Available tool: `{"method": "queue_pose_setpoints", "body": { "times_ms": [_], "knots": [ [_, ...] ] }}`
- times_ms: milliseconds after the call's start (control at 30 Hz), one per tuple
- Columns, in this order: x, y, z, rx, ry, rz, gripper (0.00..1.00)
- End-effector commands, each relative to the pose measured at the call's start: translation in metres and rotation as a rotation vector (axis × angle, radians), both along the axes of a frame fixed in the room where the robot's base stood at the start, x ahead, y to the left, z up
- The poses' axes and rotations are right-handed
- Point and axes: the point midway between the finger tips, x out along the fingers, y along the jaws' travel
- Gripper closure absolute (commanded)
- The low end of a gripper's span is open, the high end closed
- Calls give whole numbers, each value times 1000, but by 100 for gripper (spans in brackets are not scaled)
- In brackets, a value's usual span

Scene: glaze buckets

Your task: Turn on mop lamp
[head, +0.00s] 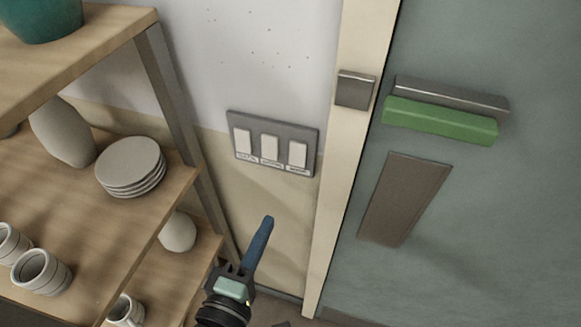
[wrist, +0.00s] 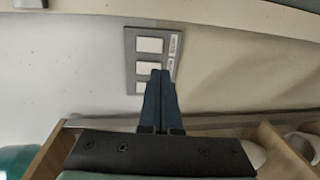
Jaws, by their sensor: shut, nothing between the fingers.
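A grey switch plate (head: 272,143) with three white rocker switches is on the wall, left of the door frame. The left switch (head: 243,141), middle switch (head: 270,148) and right switch (head: 297,154) each have a small label beneath, too blurred to read, so I cannot tell which is the mop lamp's. My gripper (head: 267,220) has blue fingers, shut and empty, below the plate in the head view. In the wrist view the shut fingers (wrist: 160,73) cover part of the plate (wrist: 130,45). I cannot tell the gap to the wall. No lamp is visible.
A wooden shelf (head: 100,235) stands at left with stacked plates (head: 131,166), vases (head: 62,132) and striped cups (head: 41,271). At right is a grey-green door (head: 500,220) with a green bar handle (head: 440,121). The wall below the plate is bare.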

Motion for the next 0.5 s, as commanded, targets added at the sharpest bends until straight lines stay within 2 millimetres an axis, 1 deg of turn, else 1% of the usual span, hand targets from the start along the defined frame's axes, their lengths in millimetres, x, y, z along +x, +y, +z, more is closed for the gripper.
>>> {"method": "queue_pose_setpoints", "body": {
  "times_ms": [167, 267, 367, 500],
  "knots": [
    [2, -1, 0, 1, -1, 0, 100],
    [11, -3, 1, 0, -2, -2, 100],
    [25, -8, 1, 2, -2, -2, 100],
    [53, -18, -1, 3, -3, -3, 100]
  ]
}}
